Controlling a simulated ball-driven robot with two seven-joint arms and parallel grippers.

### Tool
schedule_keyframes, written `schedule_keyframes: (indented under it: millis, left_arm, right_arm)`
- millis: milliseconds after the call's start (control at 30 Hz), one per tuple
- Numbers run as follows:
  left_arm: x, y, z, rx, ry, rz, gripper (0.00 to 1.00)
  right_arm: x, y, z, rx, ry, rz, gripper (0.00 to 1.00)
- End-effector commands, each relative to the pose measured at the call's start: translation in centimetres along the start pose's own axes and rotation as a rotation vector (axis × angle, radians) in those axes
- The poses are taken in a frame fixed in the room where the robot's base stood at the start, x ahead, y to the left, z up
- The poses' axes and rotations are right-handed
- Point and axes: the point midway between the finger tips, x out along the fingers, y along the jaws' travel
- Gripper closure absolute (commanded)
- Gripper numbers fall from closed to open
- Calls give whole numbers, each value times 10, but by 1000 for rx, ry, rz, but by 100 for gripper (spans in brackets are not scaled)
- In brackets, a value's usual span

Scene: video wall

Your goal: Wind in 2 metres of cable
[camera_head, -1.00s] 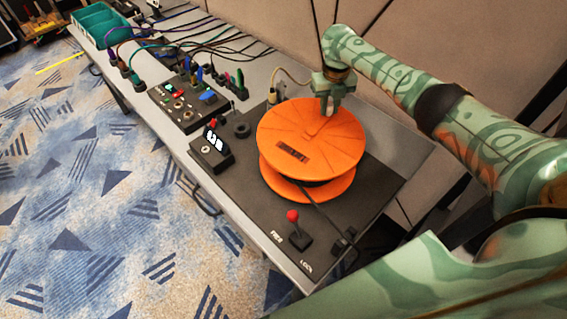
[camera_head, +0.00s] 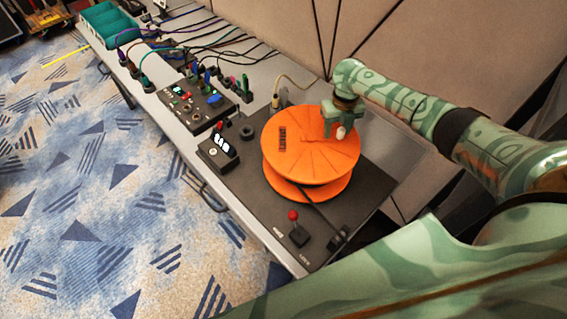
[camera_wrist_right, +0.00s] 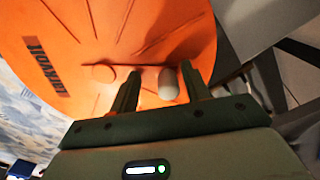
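The orange cable reel (camera_head: 300,155) lies flat on a black base plate (camera_head: 262,215), with a dark label on its top disc. Its pale crank knob (camera_wrist_right: 168,84) stands near the rim and also shows in the head view (camera_head: 341,132). My right gripper (camera_wrist_right: 160,84) is over the rim with a finger on each side of the knob. A dark cable (camera_head: 318,210) runs from the reel to a small black guide (camera_head: 339,238). My left gripper is out of view.
A black counter box (camera_head: 218,153) with a lit display stands left of the reel; its digits are unclear. A red-knobbed lever (camera_head: 297,229) stands in front. A padded wall borders the table.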

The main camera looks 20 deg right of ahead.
Motion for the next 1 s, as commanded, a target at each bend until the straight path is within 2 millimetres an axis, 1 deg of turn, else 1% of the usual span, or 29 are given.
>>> schedule_keyframes:
  millis: [167, 267, 600, 800, 867, 1000]
  left_arm:
    - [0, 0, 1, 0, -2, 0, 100]
    - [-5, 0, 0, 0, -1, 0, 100]
    - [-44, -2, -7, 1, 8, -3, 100]
    - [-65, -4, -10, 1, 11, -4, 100]
    - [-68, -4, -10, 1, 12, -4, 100]
    - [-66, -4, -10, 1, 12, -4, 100]
  right_arm:
    - [0, -3, -1, 3, 2, -4, 53]
    - [-6, -3, 0, 4, 1, -5, 53]
    - [-49, -5, 0, 5, -1, -7, 53]
    - [-71, -5, 0, 5, -1, -7, 53]
    - [-73, -5, 0, 5, -1, -7, 53]
    - [-71, -5, 0, 5, 0, -8, 53]
